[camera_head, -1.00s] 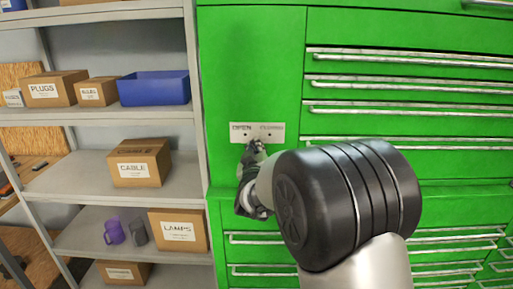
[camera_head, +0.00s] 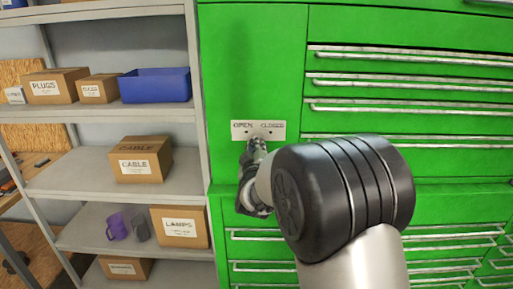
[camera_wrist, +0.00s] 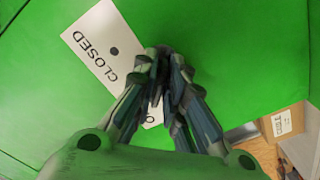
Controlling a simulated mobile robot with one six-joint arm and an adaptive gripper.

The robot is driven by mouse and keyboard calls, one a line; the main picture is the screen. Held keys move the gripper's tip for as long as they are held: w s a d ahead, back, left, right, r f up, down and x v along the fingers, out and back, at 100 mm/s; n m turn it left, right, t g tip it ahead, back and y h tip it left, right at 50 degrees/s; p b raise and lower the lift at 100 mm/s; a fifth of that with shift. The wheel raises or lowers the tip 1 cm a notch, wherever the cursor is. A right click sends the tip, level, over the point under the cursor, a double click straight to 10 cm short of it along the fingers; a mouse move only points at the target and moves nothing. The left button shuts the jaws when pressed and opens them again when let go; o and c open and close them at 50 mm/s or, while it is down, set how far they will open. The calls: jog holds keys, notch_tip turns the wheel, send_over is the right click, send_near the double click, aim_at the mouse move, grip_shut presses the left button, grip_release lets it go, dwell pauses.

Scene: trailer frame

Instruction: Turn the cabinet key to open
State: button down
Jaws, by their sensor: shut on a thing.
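The green cabinet (camera_head: 255,60) carries a white plate (camera_head: 272,128) marked OPEN on the left and CLOSED on the right, with a small dark dot under each word. My gripper (camera_head: 257,147) is at the plate's lower edge, below the gap between the two words. In the wrist view my gripper's fingers (camera_wrist: 161,85) are closed together in front of the plate (camera_wrist: 100,45), covering part of it on the OPEN side. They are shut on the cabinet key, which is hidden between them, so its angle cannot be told.
Several long drawer handles (camera_head: 400,82) stick out of the cabinet to the right and below. Left of it stands a grey shelf (camera_head: 75,182) with boxes, a blue bin (camera_head: 155,86) and a purple mug (camera_head: 116,227). My own arm covers the cabinet's lower middle.

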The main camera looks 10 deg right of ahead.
jog(key=c, duration=1.8)
grip_release()
jog(key=shift+o, duration=0.2)
jog(key=s+a, duration=0.2)
jog(key=s, duration=0.9)
jog(key=shift+s+a, duration=0.15)
jog(key=shift+s, duration=0.2)
